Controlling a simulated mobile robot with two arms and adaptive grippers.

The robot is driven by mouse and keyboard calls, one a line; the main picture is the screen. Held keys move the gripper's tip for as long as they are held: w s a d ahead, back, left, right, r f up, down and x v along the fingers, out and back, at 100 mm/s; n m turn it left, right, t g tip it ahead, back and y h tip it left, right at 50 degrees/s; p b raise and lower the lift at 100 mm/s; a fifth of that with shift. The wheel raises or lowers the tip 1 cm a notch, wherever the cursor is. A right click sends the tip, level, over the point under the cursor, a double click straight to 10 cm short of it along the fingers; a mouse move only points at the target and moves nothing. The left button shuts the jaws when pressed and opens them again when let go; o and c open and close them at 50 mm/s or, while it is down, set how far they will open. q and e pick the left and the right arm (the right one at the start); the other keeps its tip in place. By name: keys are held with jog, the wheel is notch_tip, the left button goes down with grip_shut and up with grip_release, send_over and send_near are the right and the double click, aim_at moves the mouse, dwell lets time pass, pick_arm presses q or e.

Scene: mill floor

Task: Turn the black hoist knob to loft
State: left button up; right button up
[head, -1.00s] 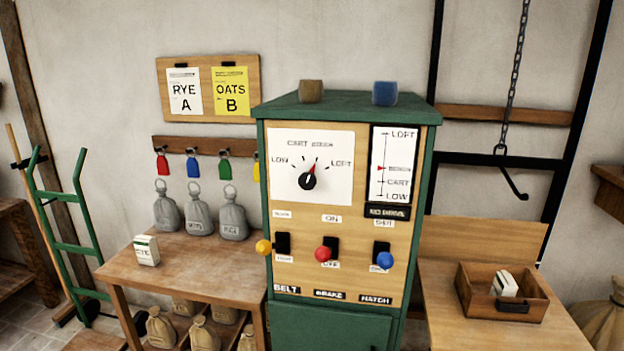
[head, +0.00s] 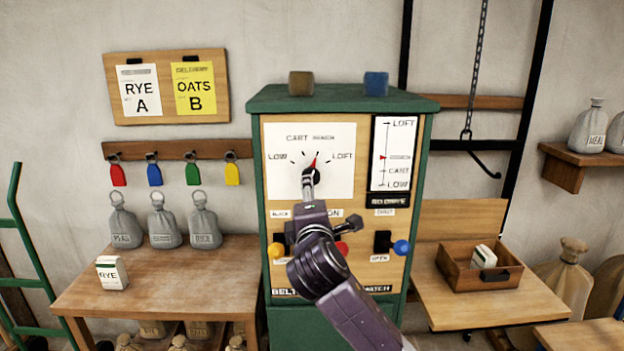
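The black hoist knob (head: 307,182) sits on a white dial plate (head: 337,187) on the green-framed cabinet. Its red pointer (head: 313,163) points up and slightly right, between the CART and LOFT labels, near a label too small to read. My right gripper (head: 309,178) is in front of the knob, its fingertips at it and hiding most of it. I cannot tell whether the fingers are closed on it. The level scale (head: 402,142) beside the dial has its red marker between LOFT and CART. My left gripper is not in view.
Below the dial are a yellow-knobbed lever (head: 276,250), a red one (head: 342,248) partly behind my arm, and a blue one (head: 401,247). Two small blocks stand on the cabinet top. A bench with sacks is left; a wooden tray (head: 456,270) is right.

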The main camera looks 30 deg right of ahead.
jog(key=shift+h, duration=0.3)
jog(key=w+d, duration=0.1)
jog(key=w, duration=0.1)
jog(key=w+d+r+p, duration=0.1)
jog(key=w, duration=0.1)
jog(key=w+d+r, duration=0.1)
jog(key=d, duration=0.1)
jog(key=shift+w+r, duration=0.15)
jog(key=shift+w, duration=0.25)
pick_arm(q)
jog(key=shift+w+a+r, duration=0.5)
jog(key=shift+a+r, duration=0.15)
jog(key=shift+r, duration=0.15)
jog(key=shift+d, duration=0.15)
pick_arm(e)
jog(key=shift+c, duration=0.6)
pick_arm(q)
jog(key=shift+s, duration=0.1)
pick_arm(e)
jog(key=c, duration=1)
